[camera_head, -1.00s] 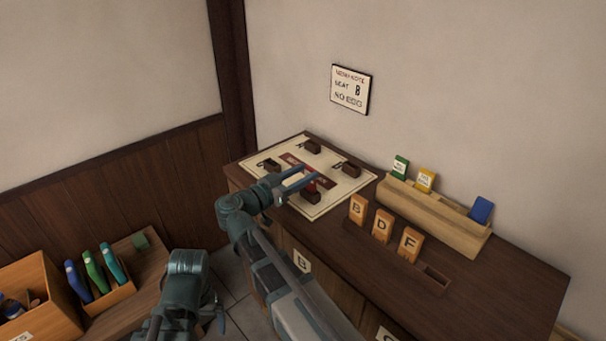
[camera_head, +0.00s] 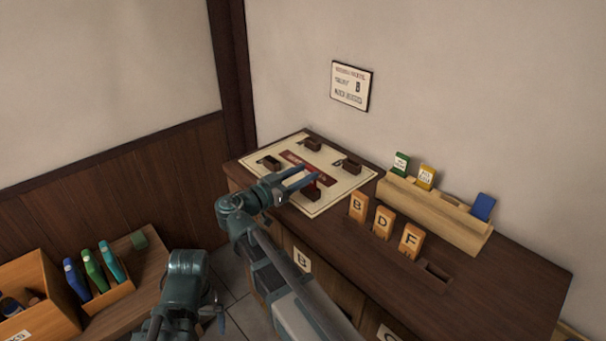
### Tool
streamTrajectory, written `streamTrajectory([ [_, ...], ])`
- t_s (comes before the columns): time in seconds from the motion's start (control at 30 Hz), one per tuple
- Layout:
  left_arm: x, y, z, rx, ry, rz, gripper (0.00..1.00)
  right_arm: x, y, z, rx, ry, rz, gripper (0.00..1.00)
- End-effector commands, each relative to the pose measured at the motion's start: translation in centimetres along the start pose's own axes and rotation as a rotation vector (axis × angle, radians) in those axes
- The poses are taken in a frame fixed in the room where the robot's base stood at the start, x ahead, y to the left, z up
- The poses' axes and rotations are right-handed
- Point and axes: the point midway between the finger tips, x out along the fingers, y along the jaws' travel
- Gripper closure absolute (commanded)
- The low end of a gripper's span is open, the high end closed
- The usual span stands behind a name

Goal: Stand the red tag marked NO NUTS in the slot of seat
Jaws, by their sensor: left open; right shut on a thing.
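My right gripper (camera_head: 306,178) reaches over the cream seat board (camera_head: 342,196) and is shut on a small red tag (camera_head: 313,182). Only a sliver of the tag shows, and its lettering is hidden. The tag is at the nearest dark slot block (camera_head: 312,195); I cannot tell whether it sits in the slot. Other dark blocks stand at the back (camera_head: 312,145), left (camera_head: 271,162) and right (camera_head: 347,166) of the board. My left gripper (camera_head: 214,316) is open, low at the bottom of the view, away from the board.
A wooden rack (camera_head: 432,206) holds green (camera_head: 401,163), yellow (camera_head: 426,177) and blue (camera_head: 483,207) tags. Orange markers B (camera_head: 358,207), D (camera_head: 382,223) and F (camera_head: 410,240) stand before it, beside an empty recess (camera_head: 434,271). A wall note (camera_head: 351,86) hangs above.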

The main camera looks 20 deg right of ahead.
Motion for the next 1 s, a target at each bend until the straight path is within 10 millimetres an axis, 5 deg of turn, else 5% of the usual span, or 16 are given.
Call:
streamTrajectory([
  [0.2,-0.02,0.0,0.0,0.0,0.0,0.0,0.0,0.0,0.0,-0.02,0.0,0.0,0.0,1.0],
  [0.23,-0.02,0.0,0.0,0.0,0.0,0.0,0.0,0.0,0.0,-0.02,0.0,0.0,0.0,0.46],
  [0.4,-0.02,0.0,0.0,0.0,0.0,0.0,0.0,0.0,0.0,-0.02,0.0,0.0,0.0,0.17],
  [0.6,-0.02,0.0,0.0,0.0,0.0,0.0,0.0,0.0,-0.01,-0.02,0.0,0.0,0.0,0.17],
  [0.7,-0.02,0.0,0.0,0.0,0.0,0.0,0.0,0.0,-0.01,-0.02,0.0,0.0,0.0,0.0],
  [1.0,-0.02,0.0,0.0,0.0,0.0,0.0,0.0,0.0,0.0,-0.02,0.0,0.0,0.0,0.0],
])
